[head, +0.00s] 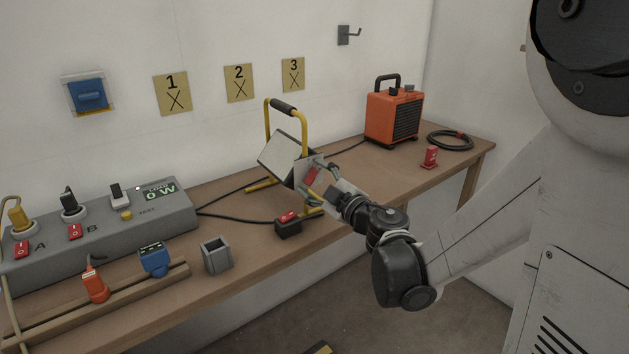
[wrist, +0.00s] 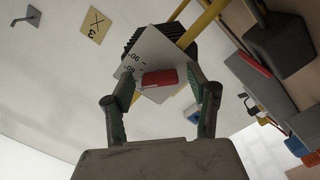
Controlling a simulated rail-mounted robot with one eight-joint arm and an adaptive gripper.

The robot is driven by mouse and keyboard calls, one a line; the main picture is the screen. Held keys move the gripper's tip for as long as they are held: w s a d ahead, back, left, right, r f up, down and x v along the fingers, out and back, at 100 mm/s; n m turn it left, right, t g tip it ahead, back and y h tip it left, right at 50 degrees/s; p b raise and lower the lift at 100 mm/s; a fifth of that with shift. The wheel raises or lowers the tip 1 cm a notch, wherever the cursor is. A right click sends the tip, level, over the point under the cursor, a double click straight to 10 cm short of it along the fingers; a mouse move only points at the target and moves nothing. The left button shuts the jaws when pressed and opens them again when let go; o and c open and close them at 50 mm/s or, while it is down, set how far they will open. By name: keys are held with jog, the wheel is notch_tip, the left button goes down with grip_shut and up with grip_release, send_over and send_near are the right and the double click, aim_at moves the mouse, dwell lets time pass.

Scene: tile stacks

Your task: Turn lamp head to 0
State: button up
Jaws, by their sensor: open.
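The work lamp has a yellow frame (head: 305,133) with a black top grip and stands on the bench. Its tilted lamp head (head: 279,158) shows a pale panel facing left. In the wrist view, the black finned back of the head (wrist: 170,38) sits behind a white dial plate (wrist: 150,48) with printed numbers, partly readable as 60 and 90. A red lever (wrist: 160,78) lies across the plate; it also shows in the head view (head: 312,175). My gripper (wrist: 159,76) is open, with one finger on each side of the red lever. I cannot tell whether either finger touches it.
A black box with a red switch (head: 288,227) and a grey open holder (head: 216,255) stand near the lamp. A grey power panel (head: 100,235) is left, showing 0 W. An orange heater (head: 392,118), coiled cable (head: 450,140) and red item (head: 430,156) are right.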

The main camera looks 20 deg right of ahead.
jog(key=c, duration=1.1)
jog(key=shift+c, duration=0.2)
jog(key=shift+n, duration=0.3)
jog(key=n, duration=0.3)
jog(key=shift+b, duration=0.4)
jog(key=shift+n, duration=2.3)
jog(key=o, duration=1.1)
